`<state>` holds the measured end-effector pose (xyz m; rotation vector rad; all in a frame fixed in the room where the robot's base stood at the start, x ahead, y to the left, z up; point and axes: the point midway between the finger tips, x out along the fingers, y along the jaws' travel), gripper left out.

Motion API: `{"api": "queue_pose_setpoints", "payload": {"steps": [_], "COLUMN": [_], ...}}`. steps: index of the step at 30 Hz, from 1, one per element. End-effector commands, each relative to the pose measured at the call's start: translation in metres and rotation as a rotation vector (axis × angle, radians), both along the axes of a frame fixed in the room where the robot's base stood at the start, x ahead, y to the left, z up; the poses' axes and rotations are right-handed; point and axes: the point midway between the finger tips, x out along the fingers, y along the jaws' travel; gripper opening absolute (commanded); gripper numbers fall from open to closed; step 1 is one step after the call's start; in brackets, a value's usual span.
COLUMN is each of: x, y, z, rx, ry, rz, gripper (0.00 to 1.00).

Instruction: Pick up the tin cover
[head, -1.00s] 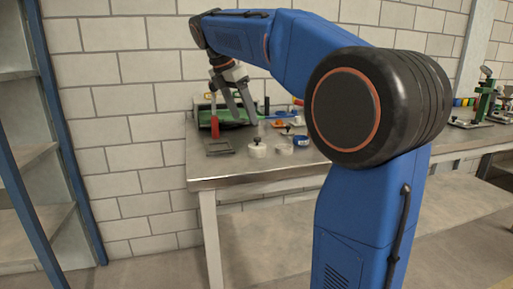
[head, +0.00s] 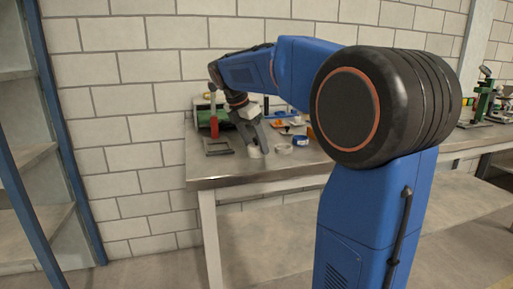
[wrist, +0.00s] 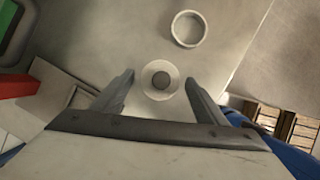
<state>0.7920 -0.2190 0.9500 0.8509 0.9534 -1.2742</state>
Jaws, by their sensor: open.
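The tin cover looks like a pale round disc with a dark round knob; in the wrist view the cover (wrist: 160,92) lies on the bench between my fingertips. In the head view the cover (head: 254,154) is partly hidden behind my fingers. My gripper (wrist: 160,77) is open, with one finger on each side of the cover and visible gaps between. In the head view my gripper (head: 259,149) points down at the bench front. I cannot tell its exact height over the cover.
A pale round open tin (wrist: 188,29) stands close by on the metal bench (head: 225,174). A blue ring (head: 301,140), a dark frame (head: 218,147) and a red upright object (head: 214,127) are nearby. A green-sided tray lies behind. The bench's front left is clear.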

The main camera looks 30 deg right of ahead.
Motion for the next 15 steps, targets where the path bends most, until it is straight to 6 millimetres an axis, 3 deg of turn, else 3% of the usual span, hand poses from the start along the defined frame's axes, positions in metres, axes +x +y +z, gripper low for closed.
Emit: {"api": "queue_pose_setpoints", "payload": {"steps": [9, 14, 15], "x": [0.0004, 0.0004, 0.0003], "y": [-0.0016, -0.0015, -0.0015], "z": [-0.0042, -0.0040, -0.0040], "rx": [0.000, 0.000, 0.000], "ry": [-0.001, -0.001, -0.001], "rz": [0.000, 0.000, 0.000], "gripper": [0.64, 0.26, 0.24]}}
